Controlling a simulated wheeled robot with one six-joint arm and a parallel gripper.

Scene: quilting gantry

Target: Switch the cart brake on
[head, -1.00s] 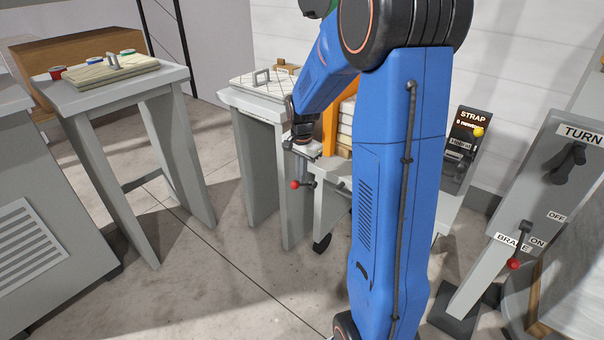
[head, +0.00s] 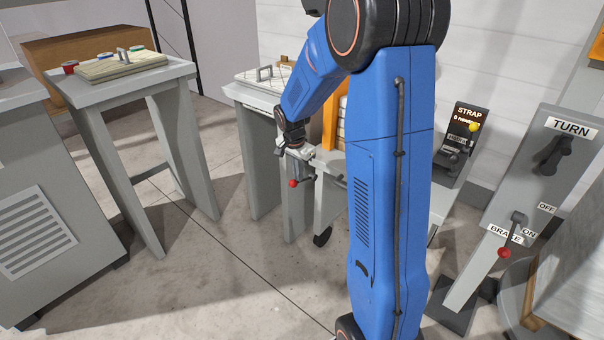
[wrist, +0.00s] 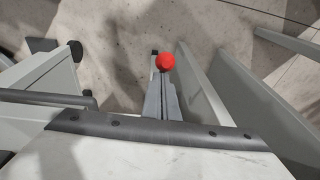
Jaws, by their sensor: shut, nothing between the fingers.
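A lever with a red ball knob (head: 293,183) sticks out at the near left side of the low grey wheeled cart (head: 328,200). The lever runs roughly level in the head view. My gripper (head: 297,154) is just above this knob, shut and empty. In the wrist view the red knob (wrist: 166,62) is at the far end of my shut fingers (wrist: 167,88); I cannot tell whether they touch. No label for this lever is readable. Part of the cart is hidden behind my blue arm.
A grey pillar (head: 545,180) at right carries a TURN handle and a separate red-knobbed lever (head: 504,252) marked BRAKE, OFF and ON. A STRAP panel (head: 463,135) stands behind. A grey table (head: 90,95) stands at left. The floor (head: 215,275) before the cart is clear.

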